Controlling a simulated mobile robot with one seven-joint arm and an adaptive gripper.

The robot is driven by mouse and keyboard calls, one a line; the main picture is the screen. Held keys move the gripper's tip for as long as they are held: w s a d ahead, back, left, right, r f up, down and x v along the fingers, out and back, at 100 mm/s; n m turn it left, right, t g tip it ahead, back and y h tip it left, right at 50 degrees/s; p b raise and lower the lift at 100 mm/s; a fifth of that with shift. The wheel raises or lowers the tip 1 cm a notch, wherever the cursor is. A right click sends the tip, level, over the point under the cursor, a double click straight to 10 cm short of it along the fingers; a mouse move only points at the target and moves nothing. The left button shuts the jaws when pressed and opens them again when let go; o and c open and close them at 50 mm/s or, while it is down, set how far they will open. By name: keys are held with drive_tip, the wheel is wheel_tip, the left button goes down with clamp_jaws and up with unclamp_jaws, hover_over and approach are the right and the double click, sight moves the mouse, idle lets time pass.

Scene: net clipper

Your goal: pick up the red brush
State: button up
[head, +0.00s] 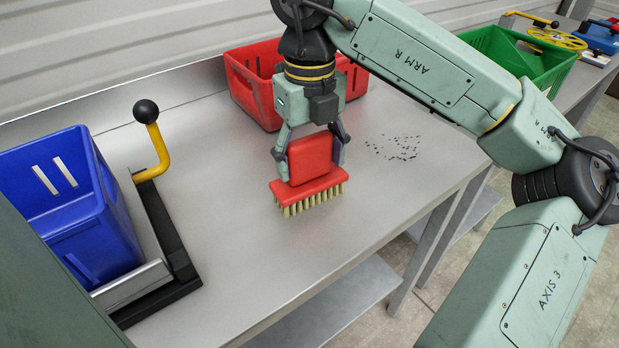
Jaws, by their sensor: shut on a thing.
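The red brush (309,187) has a red block handle, a red base and pale bristles pointing down. My gripper (310,158) is shut on the brush's handle, one finger on each side. The brush is upright, over the middle of the metal table (225,240). I cannot tell for sure whether the bristles touch the table top or hang just above it.
A red bin (250,90) stands behind my gripper. A blue bin (75,205) and a yellow crank with a black knob (155,150) are at the left. Dark specks (393,147) lie right of the brush. A green bin (515,52) stands further back right. The table front is clear.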

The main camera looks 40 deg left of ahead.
drive_tip(key=c, duration=0.5)
drive_tip(key=shift+o, duration=0.2)
wheel_tip(320, 180, up, 10)
drive_tip(key=shift+r+b, duration=0.1)
drive_tip(key=shift+b, duration=0.35)
drive_tip(key=o, duration=1.2)
drive_tip(key=c, duration=0.4)
